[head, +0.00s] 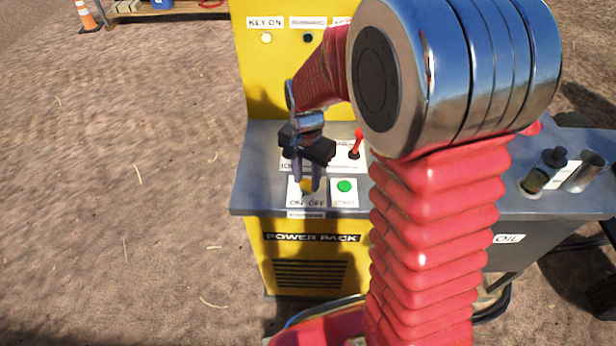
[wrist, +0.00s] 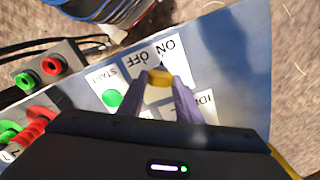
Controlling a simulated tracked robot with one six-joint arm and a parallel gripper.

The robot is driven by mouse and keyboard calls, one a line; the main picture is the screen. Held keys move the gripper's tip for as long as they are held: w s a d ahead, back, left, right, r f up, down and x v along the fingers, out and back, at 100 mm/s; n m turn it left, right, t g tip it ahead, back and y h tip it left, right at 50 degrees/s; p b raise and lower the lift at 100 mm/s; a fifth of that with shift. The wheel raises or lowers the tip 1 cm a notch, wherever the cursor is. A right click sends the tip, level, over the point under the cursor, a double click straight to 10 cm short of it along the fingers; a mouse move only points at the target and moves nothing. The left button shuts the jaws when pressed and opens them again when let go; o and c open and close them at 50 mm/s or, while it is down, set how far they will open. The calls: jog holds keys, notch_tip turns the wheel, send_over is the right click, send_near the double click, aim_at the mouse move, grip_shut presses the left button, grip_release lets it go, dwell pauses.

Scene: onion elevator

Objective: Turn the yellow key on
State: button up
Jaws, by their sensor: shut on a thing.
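The yellow key (head: 306,186) sits on a white ON/OFF plate on the grey top of the power pack. My gripper (head: 307,189) points down at it from above, its two fingers on either side of the key. In the wrist view, my gripper (wrist: 160,82) is shut on the yellow key (wrist: 159,77), which shows between the fingertips over the ON/OFF label. The fingers hide part of the key, so its exact angle is hard to tell. The KEY ON lamp (head: 266,38) on the yellow back panel looks pale and bright; the lamp beside it is dark.
A green start button (head: 344,186) is just right of the key. A red-tipped lever (head: 358,140) stands behind it. An oil filler with a black cap (head: 554,158) is at the right. Open dirt ground lies left; an orange cone (head: 86,16) stands far off.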

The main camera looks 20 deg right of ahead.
aim_at(307, 182)
jog(key=shift+d, duration=0.1)
jog(key=o, duration=1)
jog(key=shift+o, duration=0.2)
jog(key=shift+r, duration=0.1)
notch_tip(307, 182, up, 14)
jog(key=shift+f, duration=0.2)
dwell(0.4)
